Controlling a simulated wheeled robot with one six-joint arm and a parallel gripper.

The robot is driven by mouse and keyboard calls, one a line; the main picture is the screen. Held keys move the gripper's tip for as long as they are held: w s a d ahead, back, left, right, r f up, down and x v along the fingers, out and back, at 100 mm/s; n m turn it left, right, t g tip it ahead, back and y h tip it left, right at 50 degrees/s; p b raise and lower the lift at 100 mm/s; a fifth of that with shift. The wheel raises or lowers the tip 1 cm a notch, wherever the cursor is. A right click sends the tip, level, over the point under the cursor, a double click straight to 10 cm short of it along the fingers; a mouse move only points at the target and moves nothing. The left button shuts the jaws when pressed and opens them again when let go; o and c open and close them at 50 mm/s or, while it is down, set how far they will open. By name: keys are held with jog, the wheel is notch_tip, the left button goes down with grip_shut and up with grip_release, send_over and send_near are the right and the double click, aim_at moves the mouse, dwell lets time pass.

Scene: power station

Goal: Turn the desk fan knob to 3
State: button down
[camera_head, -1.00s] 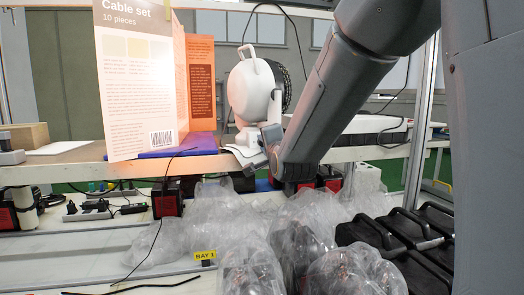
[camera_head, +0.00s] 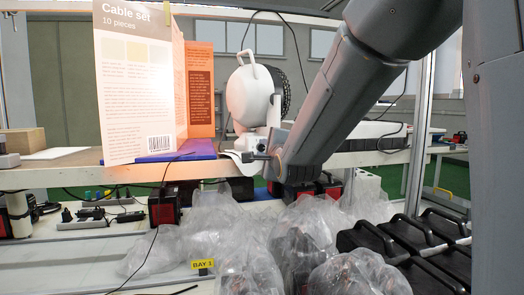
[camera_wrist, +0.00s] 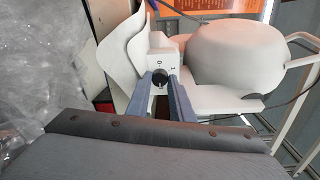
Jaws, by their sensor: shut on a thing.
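The white desk fan (camera_head: 249,98) stands upright on the bench, its dark grille facing right in the head view. Its rounded white housing (camera_wrist: 232,52) also shows in the wrist view. The dark round knob (camera_wrist: 159,77) is on a small white control block of the fan, with small marks above it. My gripper (camera_wrist: 163,90) has its two blue-grey fingers on either side of the knob and is shut on it. In the head view my gripper (camera_head: 256,149) is at the fan's base. The knob's pointer and number cannot be read.
A tall cable set box (camera_head: 138,90) stands on the bench left of the fan, by a blue flat item (camera_head: 170,157). Clear plastic bags (camera_head: 225,235) and black cases (camera_head: 405,250) lie below the bench. A thin cable hangs in front.

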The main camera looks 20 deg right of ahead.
jog(key=c, duration=1.6)
grip_release()
jog(key=shift+o, duration=0.2)
jog(key=shift+f, duration=0.1)
